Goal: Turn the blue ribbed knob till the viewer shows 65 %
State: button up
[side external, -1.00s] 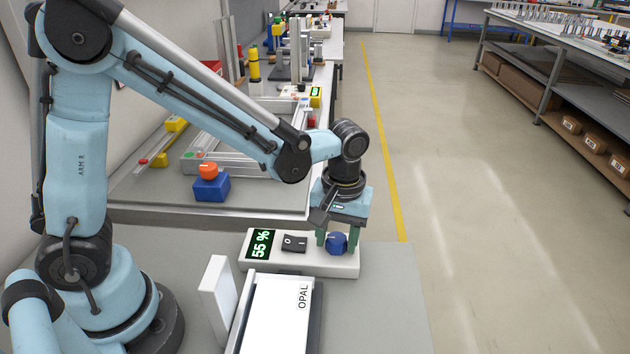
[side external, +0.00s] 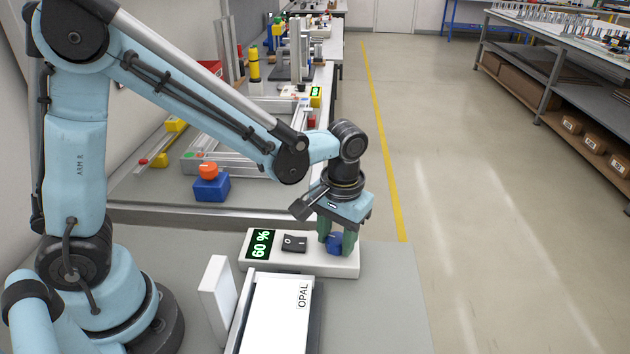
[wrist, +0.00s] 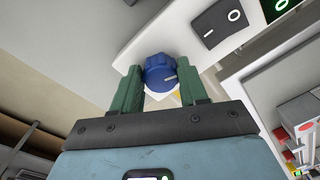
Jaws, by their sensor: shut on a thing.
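The blue ribbed knob (side external: 335,243) sits at the right end of the white control box. In the wrist view the knob (wrist: 160,73) shows a light pointer line on its face. My gripper (side external: 337,240) is shut on the knob from above, with one green finger on each side; the fingers (wrist: 161,88) also flank it in the wrist view. The viewer (side external: 261,244) at the left end of the box reads 60 % in bright digits. In the wrist view only part of the viewer (wrist: 281,6) shows.
A black rocker switch (side external: 294,243) sits between viewer and knob. A white panel marked OPAL (side external: 275,312) lies in front of the box, with an upright white plate (side external: 219,300) to its left. A blue block with an orange top (side external: 210,184) stands behind.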

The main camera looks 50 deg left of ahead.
aim_at(338, 240)
jog(key=shift+m, duration=1.1)
jog(key=o, duration=1.1)
jog(key=shift+c, duration=0.2)
notch_tip(338, 240, up, 12)
jog(key=shift+d, duration=0.2)
jog(key=shift+a+r, duration=0.1)
